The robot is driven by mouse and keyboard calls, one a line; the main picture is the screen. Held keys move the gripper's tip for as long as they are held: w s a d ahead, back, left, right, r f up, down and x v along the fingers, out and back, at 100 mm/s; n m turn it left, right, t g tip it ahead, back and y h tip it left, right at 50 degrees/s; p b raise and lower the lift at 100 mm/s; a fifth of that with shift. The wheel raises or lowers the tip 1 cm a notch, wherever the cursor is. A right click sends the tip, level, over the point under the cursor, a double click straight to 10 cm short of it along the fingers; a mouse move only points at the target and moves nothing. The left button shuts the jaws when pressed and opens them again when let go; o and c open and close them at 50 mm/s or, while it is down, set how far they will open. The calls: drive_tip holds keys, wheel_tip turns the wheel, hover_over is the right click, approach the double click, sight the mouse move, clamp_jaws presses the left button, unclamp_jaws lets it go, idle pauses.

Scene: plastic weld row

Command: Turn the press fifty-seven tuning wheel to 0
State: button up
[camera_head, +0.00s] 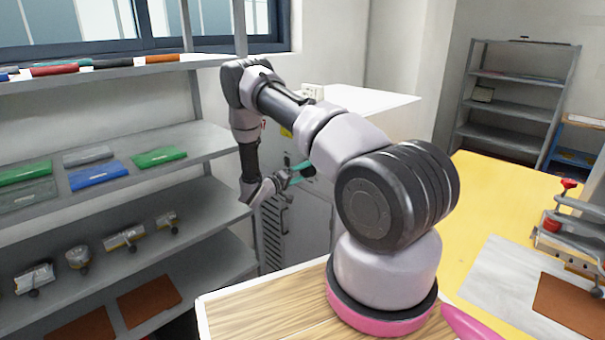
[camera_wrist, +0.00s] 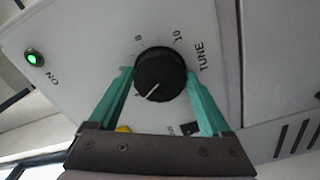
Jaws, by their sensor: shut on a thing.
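The black tuning wheel (camera_wrist: 160,72) sits on a pale panel (camera_wrist: 85,50) in the wrist view, beside the word TUNE. Its white pointer line slants toward the lower left. An 8 and a 10 are readable above it in the picture; the marks near the pointer's end are too blurred or covered to read. My gripper (camera_wrist: 158,76) is shut on the wheel, one teal finger at each side. In the head view my gripper (camera_head: 297,170) reaches the front of the grey press cabinet (camera_head: 318,225), and the wheel is only a small dark spot there.
A lit green lamp (camera_wrist: 34,57) marked ON is on the same panel. Grey shelves (camera_head: 215,190) with plates and metal parts stand close left of my arm. A wooden top (camera_head: 260,315) and a yellow table (camera_head: 500,190) are at front and right.

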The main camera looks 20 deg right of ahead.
drive_tip(key=n, duration=0.4)
drive_tip(key=shift+a+n, duration=0.1)
drive_tip(key=shift+n, duration=0.3)
drive_tip(key=n, duration=0.5)
drive_tip(key=shift+r+n, duration=0.1)
drive_tip(key=shift+n, duration=0.2)
drive_tip(key=n, duration=1)
drive_tip(key=shift+w, duration=0.1)
drive_tip(key=shift+n, duration=0.4)
drive_tip(key=o, duration=1.2)
drive_tip(key=shift+c, duration=0.2)
